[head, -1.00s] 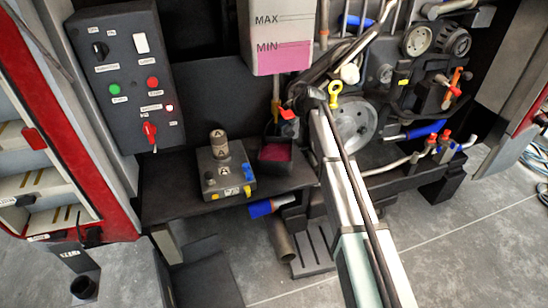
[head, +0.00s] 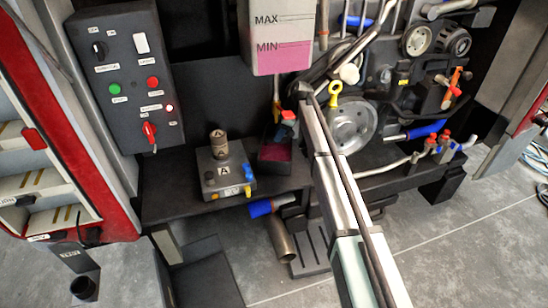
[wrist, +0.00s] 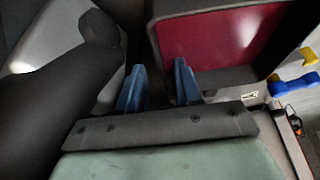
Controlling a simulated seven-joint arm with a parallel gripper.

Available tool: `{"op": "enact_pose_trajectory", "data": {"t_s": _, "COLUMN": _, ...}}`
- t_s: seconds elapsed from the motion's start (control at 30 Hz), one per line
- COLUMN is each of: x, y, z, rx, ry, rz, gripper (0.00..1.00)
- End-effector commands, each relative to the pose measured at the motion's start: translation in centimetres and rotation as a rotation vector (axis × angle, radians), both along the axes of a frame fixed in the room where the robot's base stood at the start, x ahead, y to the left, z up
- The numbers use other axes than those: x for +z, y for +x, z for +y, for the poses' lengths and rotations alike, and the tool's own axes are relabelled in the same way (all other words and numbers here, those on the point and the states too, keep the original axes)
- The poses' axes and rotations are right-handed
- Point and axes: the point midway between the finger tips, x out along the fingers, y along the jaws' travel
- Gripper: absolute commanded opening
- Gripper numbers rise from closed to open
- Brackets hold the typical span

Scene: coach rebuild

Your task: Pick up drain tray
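The drain tray (head: 272,166) is a dark open box holding dark red fluid, on the black ledge below the reservoir in the head view. In the wrist view the drain tray (wrist: 155,48) fills the upper right, its red inside showing. My gripper (wrist: 158,75) has two blue fingers standing apart, with a gap between them. The right finger overlaps the tray's near left corner in the picture; the left finger is outside it to the left. Whether either finger touches the tray, I cannot tell.
A grey block marked A (head: 222,172) with a knob and blue and yellow parts stands left of the tray. The reservoir (head: 283,35) with MAX and MIN marks hangs above. A metal wheel (head: 353,125) and hoses are right. A blue-ended pipe (head: 262,208) lies below the ledge.

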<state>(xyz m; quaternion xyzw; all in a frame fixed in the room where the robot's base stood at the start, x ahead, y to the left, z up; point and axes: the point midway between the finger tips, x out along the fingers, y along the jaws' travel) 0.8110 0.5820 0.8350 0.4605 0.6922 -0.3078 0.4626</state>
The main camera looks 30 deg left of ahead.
Motion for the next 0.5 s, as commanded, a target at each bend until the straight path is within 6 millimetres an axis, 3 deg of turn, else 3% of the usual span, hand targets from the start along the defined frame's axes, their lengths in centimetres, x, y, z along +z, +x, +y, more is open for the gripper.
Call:
{"op": "enact_pose_trajectory", "data": {"t_s": 0.3, "x": -3.6, "y": -0.6, "z": 1.3, "rx": -0.001, "ry": -0.001, "rz": 0.001, "gripper": 0.34}}
{"op": "enact_pose_trajectory", "data": {"t_s": 0.5, "x": -3.9, "y": -0.6, "z": 1.5, "rx": -0.001, "ry": 0.0, "rz": 0.0, "gripper": 0.34}}
